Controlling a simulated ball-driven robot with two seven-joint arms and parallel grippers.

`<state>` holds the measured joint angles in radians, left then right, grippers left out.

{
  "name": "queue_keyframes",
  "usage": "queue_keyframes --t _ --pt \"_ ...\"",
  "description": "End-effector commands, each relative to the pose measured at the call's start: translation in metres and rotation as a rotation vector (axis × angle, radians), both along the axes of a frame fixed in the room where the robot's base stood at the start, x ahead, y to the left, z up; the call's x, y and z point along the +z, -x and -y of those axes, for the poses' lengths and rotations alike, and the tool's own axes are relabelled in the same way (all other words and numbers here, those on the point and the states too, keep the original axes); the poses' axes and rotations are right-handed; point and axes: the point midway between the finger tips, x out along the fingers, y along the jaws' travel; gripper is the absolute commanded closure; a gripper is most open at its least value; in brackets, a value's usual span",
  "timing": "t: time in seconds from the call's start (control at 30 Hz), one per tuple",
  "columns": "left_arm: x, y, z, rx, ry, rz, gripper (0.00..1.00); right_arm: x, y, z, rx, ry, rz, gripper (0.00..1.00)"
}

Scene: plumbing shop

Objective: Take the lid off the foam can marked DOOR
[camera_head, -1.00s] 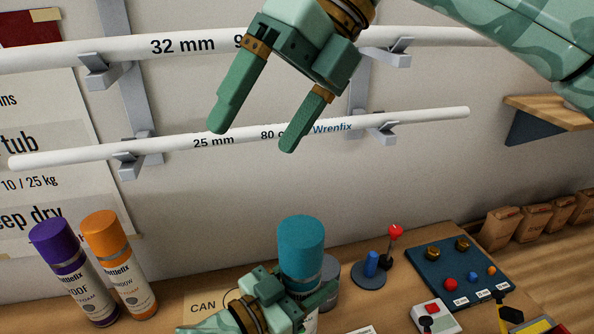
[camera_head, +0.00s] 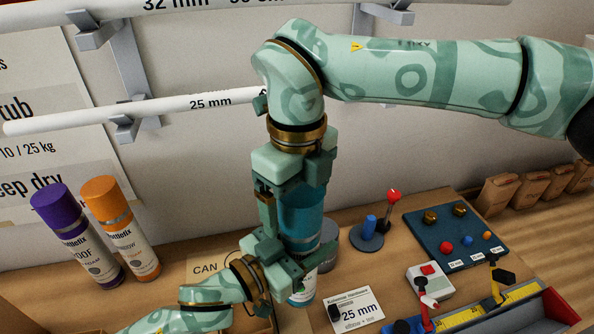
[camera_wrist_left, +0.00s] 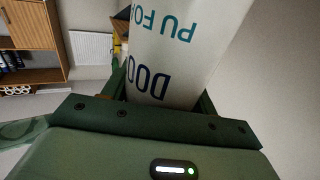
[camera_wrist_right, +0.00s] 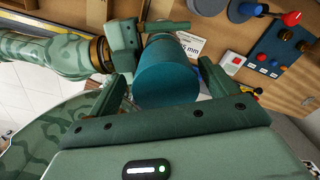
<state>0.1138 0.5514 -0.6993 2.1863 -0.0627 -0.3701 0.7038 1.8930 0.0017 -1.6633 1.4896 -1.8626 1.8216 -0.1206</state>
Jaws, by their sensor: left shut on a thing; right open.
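The foam can marked DOOR (camera_wrist_left: 175,60) stands upright on the bench, with a teal lid (camera_head: 300,212) on top. Its white body and lettering fill the left wrist view. My left gripper (camera_head: 300,270) is shut on the can's body from the left. My right gripper (camera_head: 295,200) points down over the can from above, its open fingers on either side of the teal lid. In the right wrist view the lid (camera_wrist_right: 165,75) sits between the two fingers (camera_wrist_right: 162,88). The arms hide part of the can in the head view.
A purple-capped can (camera_head: 77,236) and an orange-capped can (camera_head: 122,230) stand at the left. A grey round thing (camera_head: 328,240) is close behind the DOOR can. A post with a red knob (camera_head: 393,196), a blue board (camera_head: 458,237) and a tool tray (camera_head: 520,312) lie to the right.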

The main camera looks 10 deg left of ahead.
Motion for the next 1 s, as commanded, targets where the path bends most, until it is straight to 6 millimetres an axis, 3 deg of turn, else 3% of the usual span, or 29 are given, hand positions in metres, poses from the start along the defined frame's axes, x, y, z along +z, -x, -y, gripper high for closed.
queue_keyframes --t 0.4,0.6,1.0 --pt "0.0018 0.0000 0.0001 -0.001 0.003 0.003 1.00 -0.0092 0.0003 -0.0001 0.001 -0.001 0.000 0.18" --pt "0.0018 -0.0002 0.0001 -0.001 0.003 0.003 1.00 -0.0090 0.0005 -0.0002 0.001 -0.001 -0.001 0.68" --pt "0.0019 -0.0002 0.0001 0.000 0.003 0.003 1.00 -0.0090 0.0002 -0.0001 0.000 -0.001 0.000 0.68"
